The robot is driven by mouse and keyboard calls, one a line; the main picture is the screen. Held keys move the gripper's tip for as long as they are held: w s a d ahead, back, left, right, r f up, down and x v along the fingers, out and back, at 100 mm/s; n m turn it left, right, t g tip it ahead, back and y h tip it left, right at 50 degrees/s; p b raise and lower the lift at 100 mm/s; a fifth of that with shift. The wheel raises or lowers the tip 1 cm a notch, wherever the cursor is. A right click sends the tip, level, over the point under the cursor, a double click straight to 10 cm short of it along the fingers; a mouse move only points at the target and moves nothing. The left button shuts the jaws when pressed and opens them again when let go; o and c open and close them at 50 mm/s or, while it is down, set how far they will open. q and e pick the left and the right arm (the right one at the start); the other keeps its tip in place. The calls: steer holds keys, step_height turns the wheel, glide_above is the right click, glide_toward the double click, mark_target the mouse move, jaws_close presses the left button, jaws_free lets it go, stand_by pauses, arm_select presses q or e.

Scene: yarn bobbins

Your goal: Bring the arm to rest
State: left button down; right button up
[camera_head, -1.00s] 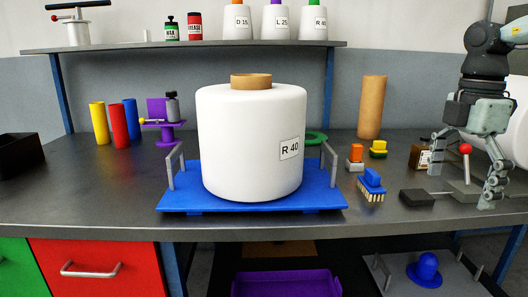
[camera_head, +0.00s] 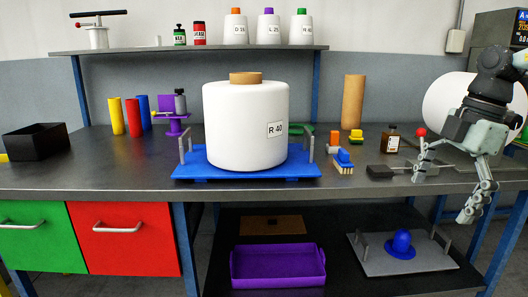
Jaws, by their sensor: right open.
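My right gripper (camera_head: 446,196) is open and empty at the right side of the bench, its fingers spread near the front edge. One finger overlaps the small red-knobbed device in the picture; I cannot tell if they touch. My left gripper is not in view. A large white bobbin labelled R 40 (camera_head: 240,130) stands upright on a blue tray with metal handles (camera_head: 195,168) at the middle of the bench. Another large white bobbin (camera_head: 440,100) lies on its side behind my right arm, partly hidden by it.
Brushes (camera_head: 341,163), a brown bottle (camera_head: 391,140) and a cardboard tube (camera_head: 354,103) stand between the tray and my right gripper. A black bin (camera_head: 37,143) is at the far left. The lower shelf holds a purple tray (camera_head: 278,267) and a grey tray (camera_head: 400,262).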

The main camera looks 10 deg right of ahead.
steer(key=w+a+f+m+t+y, duration=0.2)
steer(key=w+f+t+y, duration=0.4)
steer(key=w+f+t, duration=0.35)
steer(key=s+d+f+m+t+h, duration=0.1)
steer(key=d+f+m+t+h, duration=0.1)
steer(key=d+f+m+h, duration=0.45)
steer(key=s+d+f+m+t+h, duration=0.1)
steer(key=d+f+m+t+h, duration=0.15)
steer(key=f, duration=0.65)
steer(key=s+a+f+m+g+h, duration=0.1)
steer(key=s+a+f+m+g, duration=0.15)
steer(key=s+f, duration=0.4)
steer(key=s+a+f+m+g+h, duration=0.2)
steer(key=s+f+g, duration=0.1)
steer(key=f, duration=0.7)
steer(key=s+a+f+g+y, duration=0.2)
steer(key=s+a+f+g, duration=0.4)
steer(key=s+a+f, duration=0.3)
steer(key=s+a, duration=0.3)
steer(key=s, duration=0.1)
steer(key=shift+s+a+f, duration=0.15)
steer(key=shift+a+f, duration=0.15)
steer(key=shift+f, duration=0.05)
steer(key=shift+m, duration=0.25)
